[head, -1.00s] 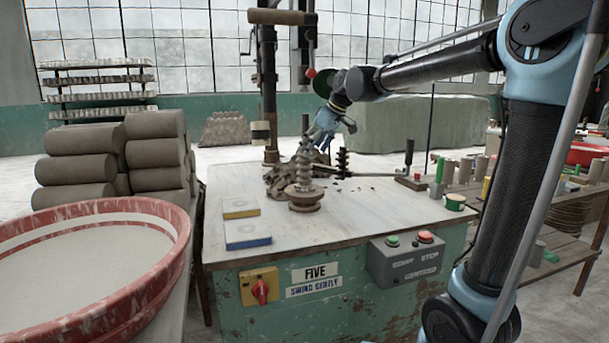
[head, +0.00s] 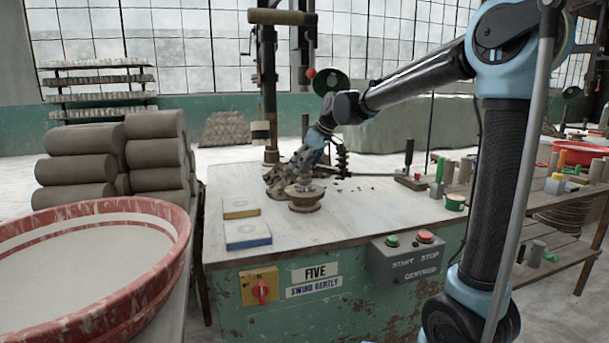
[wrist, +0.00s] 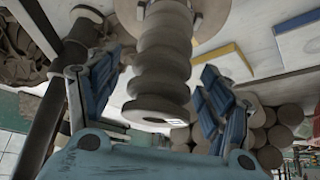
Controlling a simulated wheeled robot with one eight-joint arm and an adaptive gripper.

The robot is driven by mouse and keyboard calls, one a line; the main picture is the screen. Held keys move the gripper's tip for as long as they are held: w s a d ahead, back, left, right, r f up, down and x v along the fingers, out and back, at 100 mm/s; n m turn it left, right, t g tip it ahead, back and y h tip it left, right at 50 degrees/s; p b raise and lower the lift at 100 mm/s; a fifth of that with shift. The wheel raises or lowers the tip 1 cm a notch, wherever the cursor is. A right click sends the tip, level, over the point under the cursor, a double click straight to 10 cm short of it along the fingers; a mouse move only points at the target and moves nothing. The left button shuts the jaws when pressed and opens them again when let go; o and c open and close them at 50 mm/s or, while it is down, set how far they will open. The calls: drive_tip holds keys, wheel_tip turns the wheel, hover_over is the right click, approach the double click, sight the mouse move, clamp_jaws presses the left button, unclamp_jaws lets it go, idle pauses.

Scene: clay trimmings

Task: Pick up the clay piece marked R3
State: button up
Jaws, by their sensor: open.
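In the wrist view a grey ribbed clay column (wrist: 163,62) stands between the two blue-padded fingers of my gripper (wrist: 158,88). The fingers are spread, with a visible gap on each side. A small white tag sits on the column's near end, but its writing is too small to read, so I cannot confirm R3. Beyond the column is a round disc (wrist: 215,12). In the head view my gripper (head: 312,148) is over the worktable, just above a round wooden stand (head: 305,199). The column is hard to separate from the gripper and scraps there.
A heap of clay scraps (head: 278,182) lies behind the stand. A dark coiled rod (head: 342,160) stands to the right. Two flat boxes, yellow-edged (head: 240,207) and blue-edged (head: 247,234), lie at the left. The table's front right (head: 395,215) is clear.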

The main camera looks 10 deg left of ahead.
drive_tip(key=c, duration=1.6)
drive_tip(key=shift+r, duration=0.1)
drive_tip(key=shift+c, duration=0.2)
